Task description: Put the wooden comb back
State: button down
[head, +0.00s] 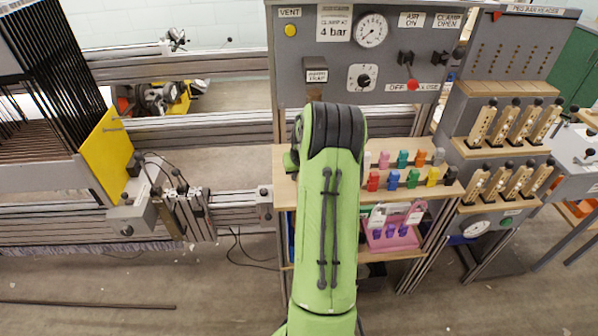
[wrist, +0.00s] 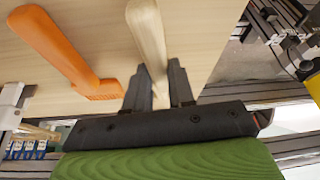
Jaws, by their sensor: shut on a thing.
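The wooden comb (wrist: 147,28) shows in the wrist view as a pale, rounded wooden handle running from the top edge down between my fingers. My gripper (wrist: 158,72) is shut on it. The comb's lower end is partly hidden between the fingers. The comb lies over a pale wooden surface (wrist: 95,18); I cannot tell whether it touches it. In the head view my green arm hides my gripper and the comb.
An orange tool with a fine-toothed end (wrist: 60,50) lies left of the comb in the wrist view. In the head view, several coloured pegs (head: 393,180) stand on the wooden bench (head: 284,195) right of my arm. A pink holder (head: 392,236) is below them. A control panel (head: 330,70) rises behind.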

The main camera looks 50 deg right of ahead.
jog(key=shift+f, duration=0.3)
dwell(0.5)
jog(key=shift+c, duration=2.4)
grip_release()
jog(key=shift+w+p+v, duration=0.2)
jog(key=shift+p+v, duration=1)
jog(key=shift+v, duration=1.2)
jog(key=shift+w+p+v, duration=0.2)
jog(key=shift+p+v, duration=0.95)
jog(key=shift+v, duration=1.3)
jog(key=shift+d, duration=0.1)
